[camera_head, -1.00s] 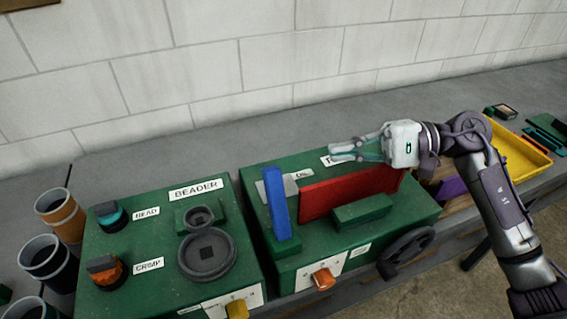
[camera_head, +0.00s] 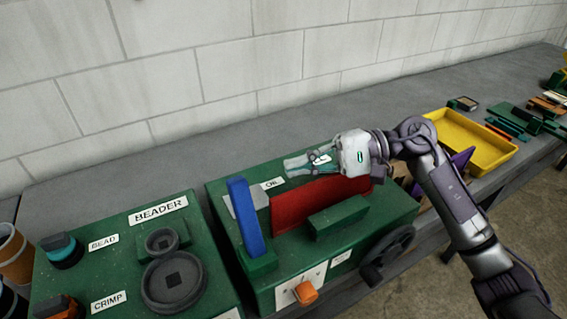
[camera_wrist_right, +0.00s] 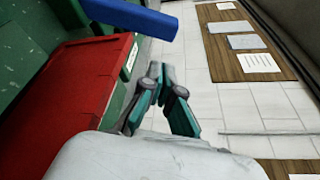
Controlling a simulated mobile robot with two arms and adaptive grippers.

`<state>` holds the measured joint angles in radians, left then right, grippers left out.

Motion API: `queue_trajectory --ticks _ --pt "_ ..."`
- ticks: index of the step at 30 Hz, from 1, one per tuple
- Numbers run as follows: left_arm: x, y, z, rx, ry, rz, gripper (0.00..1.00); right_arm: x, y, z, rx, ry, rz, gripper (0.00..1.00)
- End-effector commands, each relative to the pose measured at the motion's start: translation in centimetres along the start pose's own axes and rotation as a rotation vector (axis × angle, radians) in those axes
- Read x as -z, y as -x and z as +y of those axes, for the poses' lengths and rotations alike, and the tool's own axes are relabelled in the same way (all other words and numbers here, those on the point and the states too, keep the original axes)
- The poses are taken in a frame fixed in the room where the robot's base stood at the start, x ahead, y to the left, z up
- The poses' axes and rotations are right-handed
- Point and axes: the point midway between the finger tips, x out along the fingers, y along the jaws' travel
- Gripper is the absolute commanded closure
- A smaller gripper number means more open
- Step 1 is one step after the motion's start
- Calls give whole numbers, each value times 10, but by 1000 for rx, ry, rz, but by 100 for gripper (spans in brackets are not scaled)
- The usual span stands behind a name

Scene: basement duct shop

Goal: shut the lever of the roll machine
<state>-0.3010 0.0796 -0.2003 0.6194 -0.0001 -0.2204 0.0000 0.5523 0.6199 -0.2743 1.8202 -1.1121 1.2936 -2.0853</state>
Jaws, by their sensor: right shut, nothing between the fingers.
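The roll machine is a green box (camera_head: 352,245) on the bench, with a red plate (camera_head: 312,200) along its top. A blue lever (camera_head: 245,215) stands up at the plate's left end, leaning slightly. In the right wrist view the lever (camera_wrist_right: 130,16) shows beyond the red plate (camera_wrist_right: 70,90). My right gripper (camera_head: 290,165) is shut and empty, above the back of the machine and behind the red plate, with its fingers pointing left. Its fingertips (camera_wrist_right: 160,75) are apart from the lever. My left gripper is not in view.
A green beader (camera_head: 105,265) with knobs and dark rollers stands left of the roll machine. An orange knob (camera_head: 306,292) and a dark handwheel (camera_head: 388,256) are on the machine's front. A yellow tray (camera_head: 470,145) lies to the right. The bench behind the machines is clear.

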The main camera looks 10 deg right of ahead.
Motion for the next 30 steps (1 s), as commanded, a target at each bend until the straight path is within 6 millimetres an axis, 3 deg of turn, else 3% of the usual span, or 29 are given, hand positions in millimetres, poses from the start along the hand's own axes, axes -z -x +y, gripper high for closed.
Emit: queue_trajectory --ticks 6,13,18,30 --pt "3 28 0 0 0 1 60 -4 -41 -6 2 -2 -5 100" --pt "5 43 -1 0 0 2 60 -2 -74 -4 3 -1 -3 100" --pt "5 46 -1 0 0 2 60 -1 -83 -2 1 1 -1 100" --pt "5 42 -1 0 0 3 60 1 -83 0 2 3 -1 100"
